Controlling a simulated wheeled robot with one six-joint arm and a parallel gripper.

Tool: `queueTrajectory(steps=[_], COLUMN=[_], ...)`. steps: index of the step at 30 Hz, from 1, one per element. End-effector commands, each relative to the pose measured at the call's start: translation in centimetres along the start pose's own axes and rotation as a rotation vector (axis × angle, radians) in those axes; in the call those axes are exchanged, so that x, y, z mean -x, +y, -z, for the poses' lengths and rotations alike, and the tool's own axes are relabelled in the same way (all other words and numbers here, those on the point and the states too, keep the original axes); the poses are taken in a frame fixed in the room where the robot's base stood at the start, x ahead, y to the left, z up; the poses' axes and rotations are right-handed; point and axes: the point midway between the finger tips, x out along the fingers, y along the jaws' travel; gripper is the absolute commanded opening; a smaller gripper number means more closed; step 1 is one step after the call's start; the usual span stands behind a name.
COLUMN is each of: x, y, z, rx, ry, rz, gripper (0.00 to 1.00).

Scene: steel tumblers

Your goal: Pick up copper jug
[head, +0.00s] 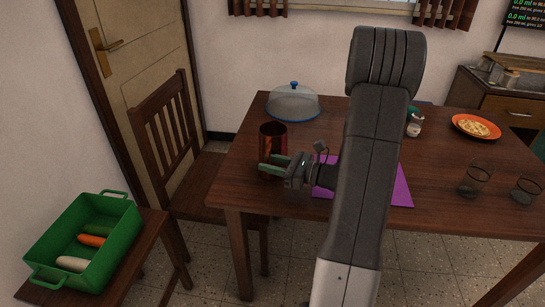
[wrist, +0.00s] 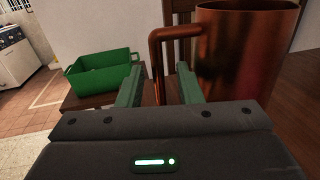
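The copper jug (head: 273,133) stands upright on the wooden table near its left edge in the head view. In the wrist view the jug (wrist: 247,55) fills the upper right, with its squared handle (wrist: 160,60) on its left side. My gripper (head: 270,164) is at the near side of the jug. Its two green fingers are apart in the wrist view (wrist: 160,88), with the lower part of the handle showing between them. I cannot tell whether either finger touches the handle. The lower body of the jug is partly hidden by my gripper.
A glass dome with a blue rim (head: 293,103) stands behind the jug. A purple mat (head: 398,188) lies under my arm. An orange plate (head: 476,126), a jar (head: 414,127) and two glasses (head: 476,180) are to the right. A chair (head: 172,130) and green crate (head: 112,238) are left.

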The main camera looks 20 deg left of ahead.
Motion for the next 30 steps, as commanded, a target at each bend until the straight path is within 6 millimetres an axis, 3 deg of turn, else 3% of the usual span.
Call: queueTrajectory(steps=[3, 11, 15, 16, 30], x=[-0.91, -1.01, -1.00, -1.00, -0.99], y=[0.00, -0.02, -0.01, -0.01, -0.01], z=[0.01, 0.01, 0.01, 0.01, 0.01], rx=[0.000, -0.001, -0.001, -0.001, -0.001], ry=[0.000, 0.000, 0.000, 0.000, 0.000], rz=[0.000, 0.001, 0.001, 0.001, 0.001], gripper=[0.32, 0.30, 0.03, 0.00, 0.00])
